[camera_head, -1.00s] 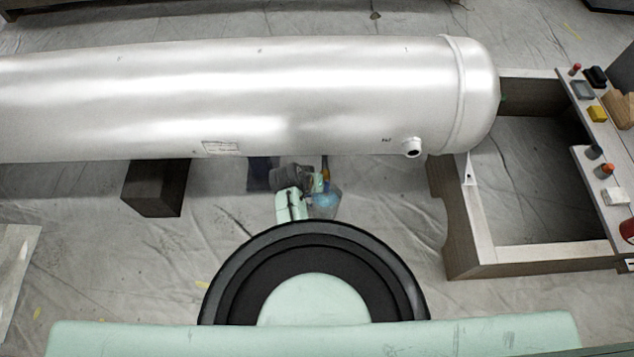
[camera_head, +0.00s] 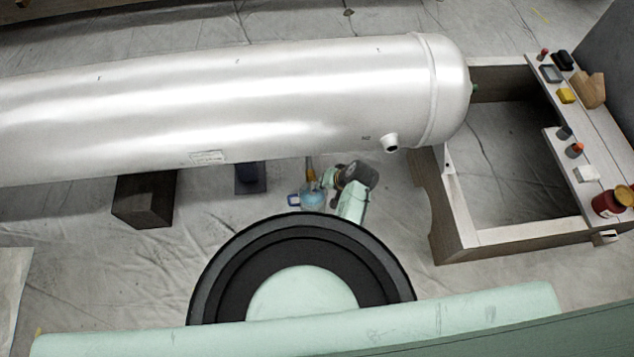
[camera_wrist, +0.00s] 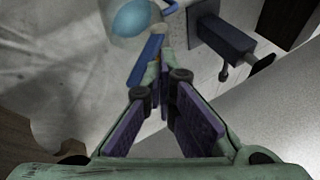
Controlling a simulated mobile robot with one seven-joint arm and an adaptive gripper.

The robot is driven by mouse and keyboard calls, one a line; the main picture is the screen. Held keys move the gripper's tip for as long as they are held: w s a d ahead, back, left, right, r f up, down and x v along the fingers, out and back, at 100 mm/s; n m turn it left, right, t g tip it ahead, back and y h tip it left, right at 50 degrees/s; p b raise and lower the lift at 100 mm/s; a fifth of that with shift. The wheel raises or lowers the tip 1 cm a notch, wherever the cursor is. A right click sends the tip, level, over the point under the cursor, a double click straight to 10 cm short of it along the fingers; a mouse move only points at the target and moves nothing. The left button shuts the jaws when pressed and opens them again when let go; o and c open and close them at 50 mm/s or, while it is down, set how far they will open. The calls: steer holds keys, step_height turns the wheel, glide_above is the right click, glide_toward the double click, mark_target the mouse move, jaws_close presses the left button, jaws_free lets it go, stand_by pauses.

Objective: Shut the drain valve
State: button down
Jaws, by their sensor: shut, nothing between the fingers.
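A narrow brownish-yellow upright part (camera_head: 310,170) shows below the tank's near edge in the head view; it may be the drain valve, but it is too small to tell. In the wrist view a blue bar (camera_wrist: 147,58), perhaps its lever, lies just left of my fingertips; I cannot tell whether they touch. My gripper (camera_head: 328,178) is beside the tank's underside, to the right of the upright part. In the wrist view my gripper (camera_wrist: 164,62) has its purple-padded fingers shut and empty. The valve's body and its connection to the tank are hidden.
The large silver tank (camera_head: 240,100) overhangs this area. A clear, light-blue container (camera_head: 312,197) stands close left of my arm. A dark block (camera_head: 145,200) supports the tank. A wooden frame (camera_head: 432,200) with small items stands right. Sheeted floor lies open at left.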

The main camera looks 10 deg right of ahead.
steer(key=shift+d+f+m+y+b, duration=0.3)
steer(key=shift+d+f+y+b, duration=1.3)
steer(key=shift+d+f+b, duration=0.6)
steer(key=shift+a, duration=0.15)
